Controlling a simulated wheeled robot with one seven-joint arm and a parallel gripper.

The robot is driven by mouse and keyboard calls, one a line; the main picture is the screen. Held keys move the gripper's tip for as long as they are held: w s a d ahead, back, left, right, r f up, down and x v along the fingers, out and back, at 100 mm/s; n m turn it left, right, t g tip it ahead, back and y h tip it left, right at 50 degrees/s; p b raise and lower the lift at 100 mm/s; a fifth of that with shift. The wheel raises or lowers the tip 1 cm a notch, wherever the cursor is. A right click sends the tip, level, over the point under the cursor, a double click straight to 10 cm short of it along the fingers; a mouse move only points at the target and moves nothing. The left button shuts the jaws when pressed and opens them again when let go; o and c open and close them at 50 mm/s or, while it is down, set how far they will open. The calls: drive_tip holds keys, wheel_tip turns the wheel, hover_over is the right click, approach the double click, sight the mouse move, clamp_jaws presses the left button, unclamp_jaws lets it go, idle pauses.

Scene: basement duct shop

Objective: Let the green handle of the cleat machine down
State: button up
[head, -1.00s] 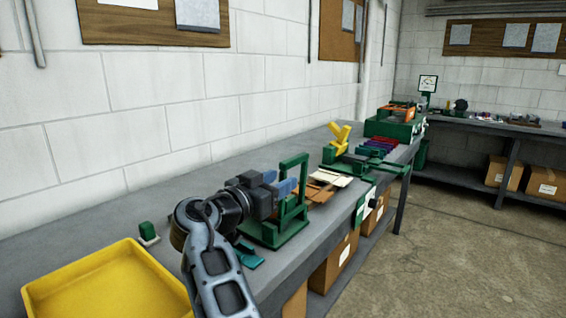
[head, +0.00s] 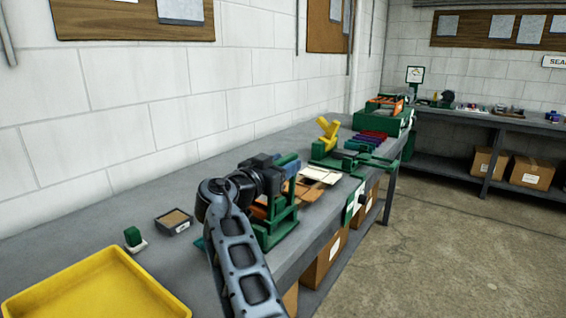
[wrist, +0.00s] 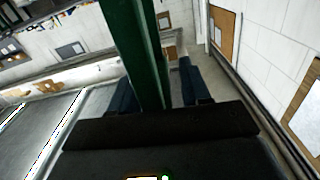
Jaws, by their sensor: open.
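The cleat machine (head: 275,238) is a green frame on a green base near the front edge of the bench, partly hidden behind my arm. Its green handle (head: 296,192) shows as upright bars next to my gripper; its exact angle is hard to tell. My gripper (head: 290,167) is at the upper part of the frame, with its blue fingers open. In the wrist view a dark green bar (wrist: 140,50) runs between the two fingers of my gripper (wrist: 156,75), one on each side. I cannot tell whether either finger touches it.
A yellow tray (head: 95,285), a green block (head: 132,236) and a small grey box (head: 174,221) are on the near left bench. Beyond the machine lie flat pale sheets (head: 320,175) and a green device with a yellow lever (head: 327,133). The floor at right is clear.

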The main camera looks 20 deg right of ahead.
drive_tip(key=shift+c, duration=0.2)
clamp_jaws()
idle(0.3)
